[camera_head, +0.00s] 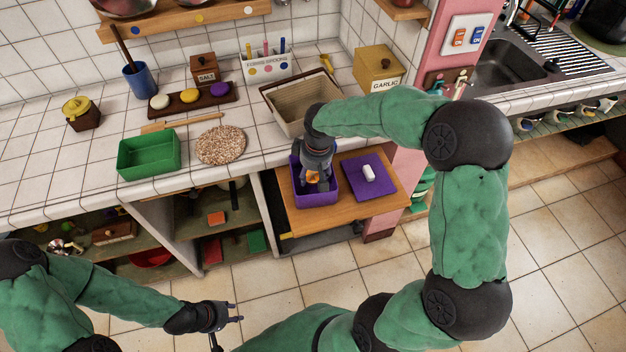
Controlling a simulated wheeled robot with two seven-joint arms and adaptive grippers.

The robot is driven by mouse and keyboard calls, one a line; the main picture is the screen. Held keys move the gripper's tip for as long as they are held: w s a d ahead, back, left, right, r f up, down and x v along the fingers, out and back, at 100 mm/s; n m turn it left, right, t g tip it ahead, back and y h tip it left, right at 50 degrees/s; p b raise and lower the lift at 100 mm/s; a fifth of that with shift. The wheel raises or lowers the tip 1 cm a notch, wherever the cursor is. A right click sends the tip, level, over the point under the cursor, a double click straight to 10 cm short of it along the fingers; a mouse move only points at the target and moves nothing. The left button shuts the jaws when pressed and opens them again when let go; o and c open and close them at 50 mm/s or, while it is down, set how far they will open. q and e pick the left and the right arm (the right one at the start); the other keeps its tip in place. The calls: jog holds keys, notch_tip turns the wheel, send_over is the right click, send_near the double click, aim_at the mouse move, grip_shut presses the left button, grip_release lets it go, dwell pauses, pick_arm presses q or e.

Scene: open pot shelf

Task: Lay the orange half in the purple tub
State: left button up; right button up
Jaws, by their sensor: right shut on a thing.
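The purple tub (301,196) stands on a pulled-out wooden board below the counter. My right gripper (314,182) points down into the tub. It is shut on the orange half (312,178), which shows as a small orange patch between the fingers, inside the tub's rim. Whether the orange half touches the tub's floor is hidden. My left gripper (232,329) is low at the bottom of the view, above the floor and far from the tub. Its fingers are apart and nothing is between them.
The purple lid (354,185) with a white handle (368,173) lies right of the tub on the wooden board (389,202). A beige bin (285,97) stands on the counter behind. A green tub (149,155) and a speckled round mat (221,145) are to the left.

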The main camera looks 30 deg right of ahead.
aim_at(314, 175)
jog(key=shift+w+f+b, duration=0.1)
jog(key=shift+f+b, duration=0.25)
jog(key=shift+f, duration=1.2)
jog(key=shift+f, duration=0.2)
jog(key=o, duration=0.9)
jog(key=shift+c, duration=0.2)
jog(key=r+p, duration=0.1)
jog(key=r, duration=0.3)
jog(key=s+r+p, duration=0.1)
jog(key=r, duration=0.3)
jog(key=r+p, duration=0.1)
jog(key=r, duration=0.3)
jog(key=shift+s+d+r+p, duration=0.15)
jog(key=shift+s+p, duration=0.15)
